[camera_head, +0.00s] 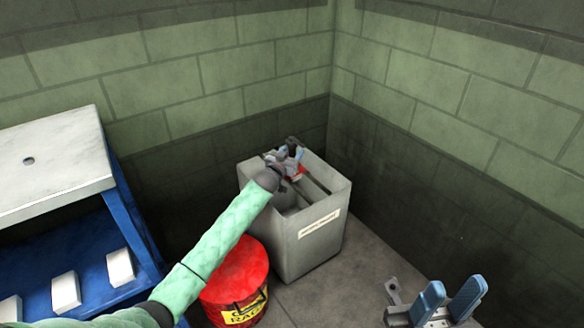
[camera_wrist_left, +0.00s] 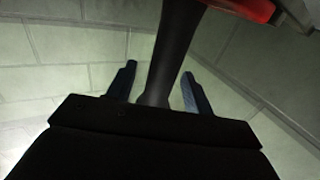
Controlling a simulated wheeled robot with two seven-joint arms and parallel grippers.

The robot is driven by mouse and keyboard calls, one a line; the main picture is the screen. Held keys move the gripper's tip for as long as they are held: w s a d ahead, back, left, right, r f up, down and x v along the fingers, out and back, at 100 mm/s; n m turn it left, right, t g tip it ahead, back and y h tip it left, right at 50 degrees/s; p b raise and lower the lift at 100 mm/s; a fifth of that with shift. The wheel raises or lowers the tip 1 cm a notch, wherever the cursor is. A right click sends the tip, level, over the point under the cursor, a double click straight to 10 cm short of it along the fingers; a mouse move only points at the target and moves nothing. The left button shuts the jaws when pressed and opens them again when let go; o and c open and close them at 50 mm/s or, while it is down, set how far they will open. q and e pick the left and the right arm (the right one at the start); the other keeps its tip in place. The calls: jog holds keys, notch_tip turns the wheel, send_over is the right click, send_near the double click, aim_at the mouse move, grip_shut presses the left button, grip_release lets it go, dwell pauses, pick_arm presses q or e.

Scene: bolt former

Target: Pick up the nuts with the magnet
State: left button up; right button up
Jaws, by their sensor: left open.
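My left gripper (camera_head: 291,153) is over the grey bin (camera_head: 318,240) in the corner. In the left wrist view its two blue fingers (camera_wrist_left: 158,70) stand apart, with a dark bar-like handle (camera_wrist_left: 172,50) between them and gaps on both sides. The handle leads up toward a red part (camera_wrist_left: 250,8). A red piece (camera_head: 296,172) also shows beside the gripper in the head view. I cannot tell whether this is the magnet. No nuts can be made out; my arm and the bin walls hide part of the inside. My right gripper (camera_head: 452,297) is open and empty at the lower right.
A red rag can (camera_head: 222,292) with a yellow label stands close in front of the bin. A blue bench (camera_head: 135,220) with a pale top (camera_head: 50,165) and white blocks (camera_head: 66,290) is at left. Block walls close in behind and right of the bin. Floor at right is clear.

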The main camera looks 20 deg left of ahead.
pick_arm(q)
jog(key=shift+w, duration=0.15)
grip_shut()
jog(key=shift+r, duration=0.1)
dwell(1.3)
